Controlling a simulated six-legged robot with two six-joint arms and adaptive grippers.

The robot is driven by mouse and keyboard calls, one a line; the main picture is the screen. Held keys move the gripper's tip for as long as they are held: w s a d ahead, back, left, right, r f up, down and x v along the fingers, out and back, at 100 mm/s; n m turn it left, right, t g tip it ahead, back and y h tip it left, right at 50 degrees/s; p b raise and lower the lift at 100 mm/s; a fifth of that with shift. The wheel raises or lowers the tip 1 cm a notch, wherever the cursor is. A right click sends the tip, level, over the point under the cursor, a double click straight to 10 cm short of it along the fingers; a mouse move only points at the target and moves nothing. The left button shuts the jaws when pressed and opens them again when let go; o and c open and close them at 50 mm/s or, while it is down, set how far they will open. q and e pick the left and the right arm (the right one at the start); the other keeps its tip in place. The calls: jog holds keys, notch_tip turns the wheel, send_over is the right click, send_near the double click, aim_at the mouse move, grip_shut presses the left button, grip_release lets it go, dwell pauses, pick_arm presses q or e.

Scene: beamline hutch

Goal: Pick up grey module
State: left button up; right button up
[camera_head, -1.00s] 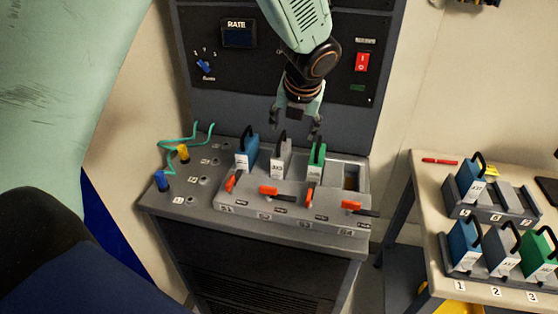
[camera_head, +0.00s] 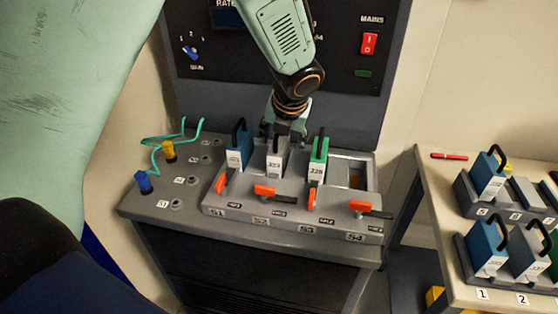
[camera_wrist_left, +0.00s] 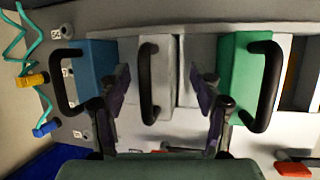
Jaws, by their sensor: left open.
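The grey module (camera_head: 276,161) stands upright in the second slot, S2, of the grey rack (camera_head: 285,215), between a blue module (camera_head: 238,150) and a green module (camera_head: 318,160). It has a black loop handle and a white label. My left gripper (camera_head: 284,136) is open just above and around its handle. In the left wrist view the grey module (camera_wrist_left: 165,75) and its handle lie between the two spread fingers (camera_wrist_left: 160,105), apart from both. Another grey module (camera_head: 527,254) stands on the right table. My right gripper is not in view.
Orange levers (camera_head: 264,191) line the rack's front. The fourth slot (camera_head: 355,176) looks empty. Yellow and blue plugs (camera_head: 144,181) with a green cable are at left. The right table (camera_head: 447,194) holds more modules and a red pen (camera_head: 449,156).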

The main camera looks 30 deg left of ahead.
pick_arm(q)
jog(key=shift+x, duration=0.8)
jog(key=shift+s+a, duration=0.1)
jog(key=shift+s, duration=0.05)
jog(key=shift+c, duration=2.2)
jog(key=c, duration=0.5)
grip_shut()
